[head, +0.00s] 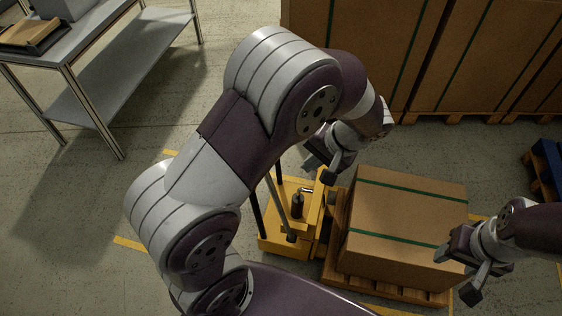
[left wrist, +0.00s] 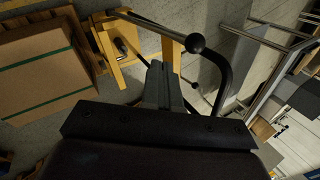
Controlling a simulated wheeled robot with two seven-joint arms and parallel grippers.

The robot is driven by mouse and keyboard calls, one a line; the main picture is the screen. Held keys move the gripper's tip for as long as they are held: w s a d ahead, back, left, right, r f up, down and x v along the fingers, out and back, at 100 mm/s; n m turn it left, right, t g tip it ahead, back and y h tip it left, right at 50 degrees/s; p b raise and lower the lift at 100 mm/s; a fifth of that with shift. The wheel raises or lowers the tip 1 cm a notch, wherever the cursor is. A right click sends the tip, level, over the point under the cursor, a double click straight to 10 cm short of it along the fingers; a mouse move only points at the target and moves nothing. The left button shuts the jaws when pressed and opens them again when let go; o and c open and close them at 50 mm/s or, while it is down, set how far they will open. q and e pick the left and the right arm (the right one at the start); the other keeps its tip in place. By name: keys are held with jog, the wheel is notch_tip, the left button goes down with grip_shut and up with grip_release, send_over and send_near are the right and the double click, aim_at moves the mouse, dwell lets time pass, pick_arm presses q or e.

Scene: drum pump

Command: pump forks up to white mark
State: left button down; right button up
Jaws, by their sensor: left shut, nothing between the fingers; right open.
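The yellow drum pump truck (head: 288,245) stands on the floor in the middle of the head view, partly hidden by my left arm. In the left wrist view, a grey bar with a black ball end (left wrist: 195,43) and a black curved handle (left wrist: 225,75) lie just beyond my fingers. My left gripper (head: 330,176) is shut and empty above the truck; its fingers also show in the left wrist view (left wrist: 163,84). My right gripper (head: 459,274) is open and empty at the lower right. I cannot make out the forks or a white mark.
A strapped cardboard box (head: 405,215) sits on a wooden pallet (head: 385,287) right beside the truck. Large boxes (head: 360,45) stand behind. A grey table (head: 75,45) is at the upper left and a blue pallet (head: 547,165) at the right. The floor on the left is clear.

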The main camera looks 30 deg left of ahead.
pick_arm(q)
jog(key=a+f, duration=0.8)
jog(key=shift+w+a+f, duration=0.15)
jog(key=shift+w+f, duration=0.1)
jog(key=shift+f, duration=0.05)
pick_arm(e)
jog(key=shift+w+r, duration=0.1)
jog(key=shift+w, duration=0.4)
